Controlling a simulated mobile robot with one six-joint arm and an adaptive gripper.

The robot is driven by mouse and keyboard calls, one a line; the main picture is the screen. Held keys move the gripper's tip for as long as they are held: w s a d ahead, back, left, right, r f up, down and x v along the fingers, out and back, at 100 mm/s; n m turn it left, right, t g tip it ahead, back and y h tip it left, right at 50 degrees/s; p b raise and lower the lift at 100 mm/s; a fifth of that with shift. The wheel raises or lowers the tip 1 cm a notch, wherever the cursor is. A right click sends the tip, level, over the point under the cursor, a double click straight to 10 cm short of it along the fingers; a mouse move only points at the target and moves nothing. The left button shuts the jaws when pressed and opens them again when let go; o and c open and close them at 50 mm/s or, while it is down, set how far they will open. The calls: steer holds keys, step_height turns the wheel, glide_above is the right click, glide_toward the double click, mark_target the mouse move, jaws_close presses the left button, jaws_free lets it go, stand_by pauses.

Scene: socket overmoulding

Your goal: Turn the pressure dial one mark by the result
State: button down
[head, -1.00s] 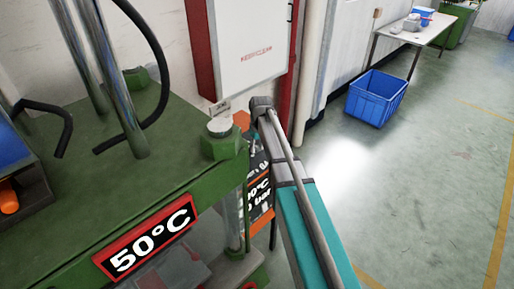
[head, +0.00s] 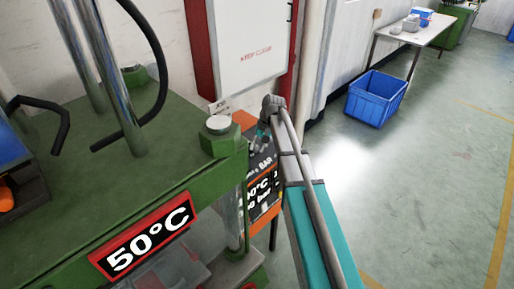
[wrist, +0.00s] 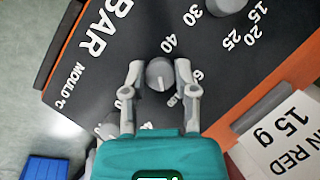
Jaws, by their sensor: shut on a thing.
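In the wrist view a round grey dial (wrist: 159,76) sits on the black panel face (wrist: 85,85), between the fingers of my gripper (wrist: 158,72). The fingers are closed on its two sides. Printed numbers, 30 and 40 among them, lie around it, and large letters BAR stand to its left. A light line shows on the dial's face; its exact mark is hard to tell. In the head view my gripper (head: 262,132) is at the orange-edged panel (head: 263,160), and the dial is hidden there.
Another grey knob (wrist: 230,5) is near 15, 20 and 25. A white card (wrist: 280,140) reading 15 g is at the right. The green press (head: 100,190) with a 50°C display (head: 147,237) stands left of my arm. A blue crate (head: 376,98) is on the floor.

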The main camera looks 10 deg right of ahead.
stand_by(0.4)
steer(key=shift+c, duration=2)
jaws_free()
